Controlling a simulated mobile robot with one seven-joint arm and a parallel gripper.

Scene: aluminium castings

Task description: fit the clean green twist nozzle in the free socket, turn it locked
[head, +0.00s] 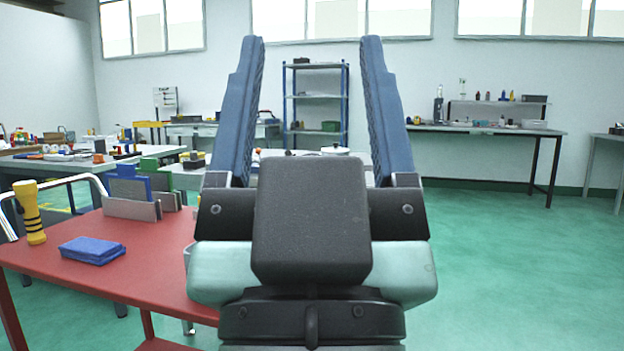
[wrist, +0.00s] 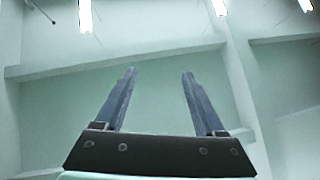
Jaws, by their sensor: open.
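My gripper (head: 312,112) stands large in the middle of the head view, with its two blue fingers pointing up and spread wide apart. It is open and nothing is between the fingers. In the wrist view my gripper (wrist: 158,98) is also open and empty, facing a plain wall and the ceiling lights. I cannot make out a green twist nozzle or a socket in either view. Small coloured items on the far benches are too small to tell apart, and my gripper hides part of the scene behind it.
Cluttered benches stand behind. A blue shelf (head: 316,98) and a grey bench (head: 490,128) line the back wall. Green floor (head: 520,260) is clear at right.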

